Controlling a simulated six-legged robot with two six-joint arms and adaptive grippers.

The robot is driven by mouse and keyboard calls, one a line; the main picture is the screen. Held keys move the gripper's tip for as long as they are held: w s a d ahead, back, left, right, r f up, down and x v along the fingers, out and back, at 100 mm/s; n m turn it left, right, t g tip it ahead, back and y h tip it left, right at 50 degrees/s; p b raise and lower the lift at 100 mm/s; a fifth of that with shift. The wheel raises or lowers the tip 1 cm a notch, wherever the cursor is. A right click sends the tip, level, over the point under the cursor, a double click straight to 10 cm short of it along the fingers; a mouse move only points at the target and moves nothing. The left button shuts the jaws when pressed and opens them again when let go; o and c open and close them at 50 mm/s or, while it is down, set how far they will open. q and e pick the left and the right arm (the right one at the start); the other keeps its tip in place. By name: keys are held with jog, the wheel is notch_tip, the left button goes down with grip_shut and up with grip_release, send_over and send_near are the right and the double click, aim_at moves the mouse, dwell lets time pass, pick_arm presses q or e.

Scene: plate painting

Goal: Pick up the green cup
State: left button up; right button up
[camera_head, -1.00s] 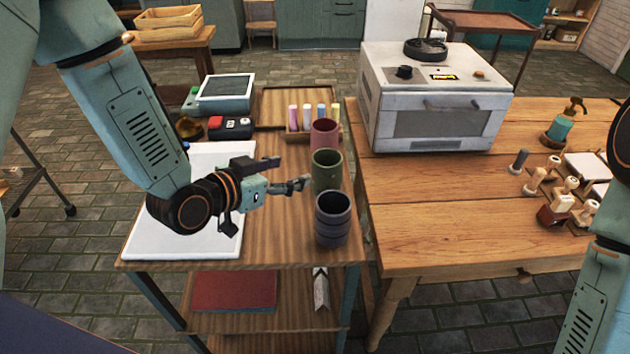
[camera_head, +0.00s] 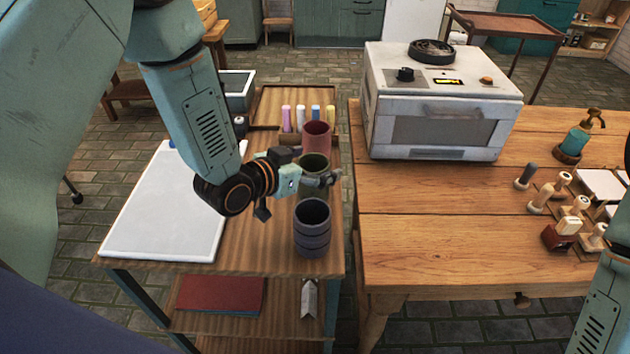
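The green cup (camera_head: 314,162) stands upright on the left wooden table (camera_head: 262,255), between a red cup (camera_head: 316,136) behind and a dark blue-grey cup (camera_head: 312,228) in front. My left gripper (camera_head: 325,179) comes in from the left at the green cup. A finger crosses the front of the cup below its rim and hides much of its lower wall. I cannot tell whether the gripper touches the cup or how far its fingers are apart. My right gripper is out of view; only part of that arm shows at the right edge.
A white board (camera_head: 165,205) lies on the left table. Behind the cups stand several coloured sticks (camera_head: 300,118).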

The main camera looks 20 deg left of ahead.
pick_arm(q)
jog(key=shift+s+r, duration=0.1)
jog(key=shift+s, duration=0.05)
jog(key=shift+c, duration=1.4)
jog(key=shift+w+a+f, duration=0.25)
jog(key=shift+w+f, duration=0.05)
jog(key=shift+w, duration=0.05)
jog(key=c, duration=0.5)
jog(key=shift+s+d+r, duration=0.15)
jog(key=shift+s+r, duration=0.1)
jog(key=c, duration=0.4)
jog(key=shift+w+f, duration=0.15)
jog(key=shift+w, duration=0.1)
jog(key=c, duration=0.4)
jog(key=shift+c, duration=1.1)
jog(key=shift+s, duration=0.1)
grip_shut()
